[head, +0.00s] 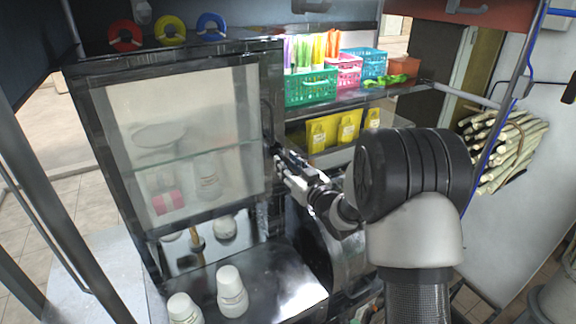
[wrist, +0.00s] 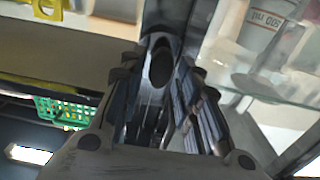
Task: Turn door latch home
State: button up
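The glass-fronted cabinet door (head: 180,140) with a dark frame stands closed or nearly closed at the left of the head view. My gripper (head: 283,165) is at the door's right frame edge, about mid-height. In the wrist view my gripper's fingers (wrist: 163,75) point at a dark upright post, with a dark oval part (wrist: 162,66) between the fingertips. This oval part looks like the latch handle. The fingers are a little apart, and I cannot tell whether they press on it. In the head view the latch is mostly hidden by my gripper.
A shelf with a green basket (head: 310,88) and yellow packets (head: 348,126) is right of the door. White bottles (head: 231,290) stand on the dark counter below. Sugarcane stalks (head: 505,145) are at far right.

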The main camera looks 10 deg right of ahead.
grip_shut()
jog(key=shift+f+b, duration=0.1)
jog(key=shift+b, duration=0.4)
jog(key=shift+s+a+f+n+b, duration=0.1)
jog(key=shift+n+b, duration=4.35)
jog(key=shift+b, duration=1.1)
jog(key=shift+a+f+n+b, duration=0.1)
jog(key=shift+n+b, duration=4.35)
jog(key=shift+b, duration=1.1)
jog(key=shift+o, duration=1.7)
grip_release()
